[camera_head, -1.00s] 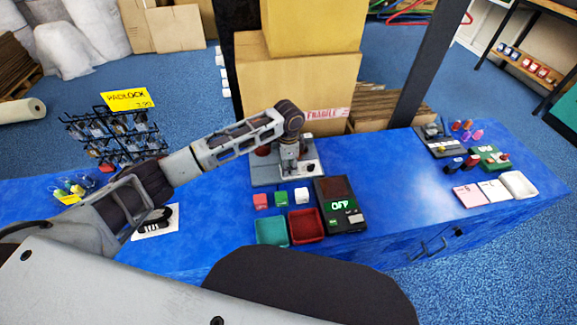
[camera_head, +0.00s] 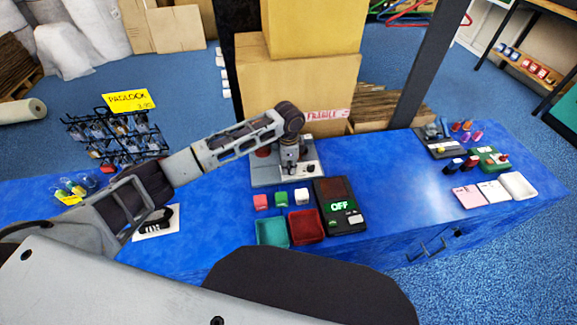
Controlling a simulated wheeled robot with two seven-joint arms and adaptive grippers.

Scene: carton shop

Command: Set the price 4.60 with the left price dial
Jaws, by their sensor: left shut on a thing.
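The grey device with the price dials (camera_head: 262,178) stands at the back middle of the blue counter. My left gripper (camera_head: 291,168) points down over it and is shut on a part of it, which looks like a dial. The gripper hides that dial and most of the device's face. A small dark knob (camera_head: 311,169) shows on the pale panel just right of the gripper. No price reading can be made out. My right gripper is not in view.
A dark box with a green OFF display (camera_head: 341,205) stands in front. Red, green and white cubes, a teal tray (camera_head: 271,232) and a red tray (camera_head: 306,227) lie beside it. A padlock rack (camera_head: 115,140) is at left. Cartons stand behind.

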